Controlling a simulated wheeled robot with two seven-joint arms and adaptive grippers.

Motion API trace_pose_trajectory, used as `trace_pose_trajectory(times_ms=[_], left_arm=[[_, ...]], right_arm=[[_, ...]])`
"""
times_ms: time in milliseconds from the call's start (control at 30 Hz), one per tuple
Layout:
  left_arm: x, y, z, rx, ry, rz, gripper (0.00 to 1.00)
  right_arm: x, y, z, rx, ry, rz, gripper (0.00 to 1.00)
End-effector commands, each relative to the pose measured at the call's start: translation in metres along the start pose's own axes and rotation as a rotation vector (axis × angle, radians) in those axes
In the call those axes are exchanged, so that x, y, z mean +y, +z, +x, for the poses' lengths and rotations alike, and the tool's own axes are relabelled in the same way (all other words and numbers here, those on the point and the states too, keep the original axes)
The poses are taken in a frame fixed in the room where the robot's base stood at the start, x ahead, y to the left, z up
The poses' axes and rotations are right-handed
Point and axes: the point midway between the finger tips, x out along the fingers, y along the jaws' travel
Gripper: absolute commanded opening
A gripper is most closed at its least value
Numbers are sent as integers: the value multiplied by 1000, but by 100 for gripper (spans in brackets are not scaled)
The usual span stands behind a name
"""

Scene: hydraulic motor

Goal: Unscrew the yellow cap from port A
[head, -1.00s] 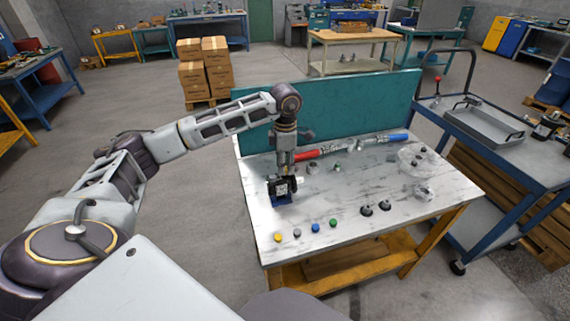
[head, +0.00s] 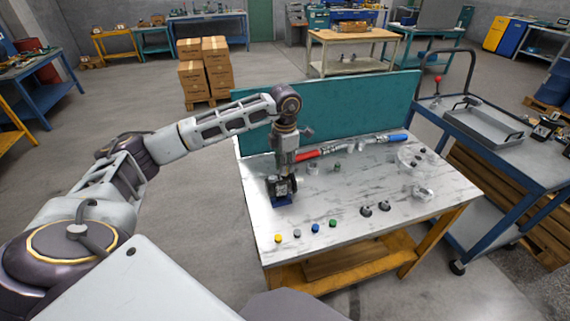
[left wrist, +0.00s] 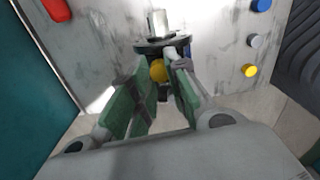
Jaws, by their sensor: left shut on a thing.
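The hydraulic motor (head: 281,191) is a dark block on a blue base near the left edge of the marble-topped bench. The left wrist view shows its dark flange (left wrist: 150,46) and silver shaft (left wrist: 157,22). The yellow cap (left wrist: 158,70) is on the motor's side, between the tips of my left gripper (left wrist: 162,78). My left gripper (head: 284,174) points down over the motor in the head view, shut on the yellow cap. The fingers partly hide the cap, so its thread and port cannot be seen. My right gripper is not in view.
Loose yellow (head: 277,237), grey (head: 297,233), blue (head: 315,227) and green (head: 333,223) caps lie along the bench's (head: 400,222) front. A red-handled tool (head: 308,154) lies behind the motor. A teal panel (head: 350,105) stands along the back.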

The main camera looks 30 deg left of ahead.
Motion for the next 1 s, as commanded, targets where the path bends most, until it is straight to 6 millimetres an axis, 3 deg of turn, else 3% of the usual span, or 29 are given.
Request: trace_pose_trajectory(times_ms=[400, 1000], left_arm=[[0, 0, 0, 0, -2, -217, 0], [0, 0, -1, 0, -1, -300, 0]], right_arm=[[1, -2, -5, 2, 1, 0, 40], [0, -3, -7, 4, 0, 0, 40]])
